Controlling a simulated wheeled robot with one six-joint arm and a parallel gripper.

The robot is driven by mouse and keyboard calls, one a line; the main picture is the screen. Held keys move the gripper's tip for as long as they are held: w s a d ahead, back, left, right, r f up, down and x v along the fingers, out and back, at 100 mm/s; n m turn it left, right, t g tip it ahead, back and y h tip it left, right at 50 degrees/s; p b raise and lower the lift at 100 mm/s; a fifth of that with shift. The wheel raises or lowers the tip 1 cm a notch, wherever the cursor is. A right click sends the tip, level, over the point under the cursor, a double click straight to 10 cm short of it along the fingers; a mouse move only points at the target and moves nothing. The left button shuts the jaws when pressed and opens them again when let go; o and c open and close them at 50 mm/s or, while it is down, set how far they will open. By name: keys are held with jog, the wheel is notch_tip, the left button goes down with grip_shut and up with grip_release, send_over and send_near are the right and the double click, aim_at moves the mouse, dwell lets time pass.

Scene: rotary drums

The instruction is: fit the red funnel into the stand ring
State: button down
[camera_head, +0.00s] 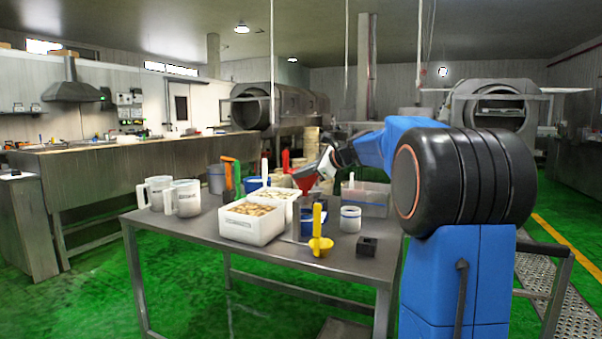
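The red funnel (306,179) is upright above the middle of the steel table, wide end up. My gripper (326,164) reaches in from the right and its end is right at the funnel's rim. The fingers are small and partly hidden, so I cannot tell whether they are closed on the funnel. I cannot make out the stand ring clearly. A narrow grey upright shape (297,217) stands below the funnel and may be part of the stand. I cannot tell whether the funnel touches it.
On the steel table (180,236), white tubs (252,226) hold pale pieces. White jugs (184,198) stand left. A yellow scoop (319,242), a white cup (350,219) and a dark block (367,246) are at the front right. A grey bin (374,208) is behind.

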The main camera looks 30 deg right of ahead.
jog(key=shift+f, duration=0.9)
jog(key=c, duration=2.5)
grip_release()
jog(key=shift+f, duration=0.1)
jog(key=o, duration=0.5)
jog(key=v, duration=1.7)
jog(key=shift+s+d, duration=0.1)
jog(key=shift+s, duration=0.1)
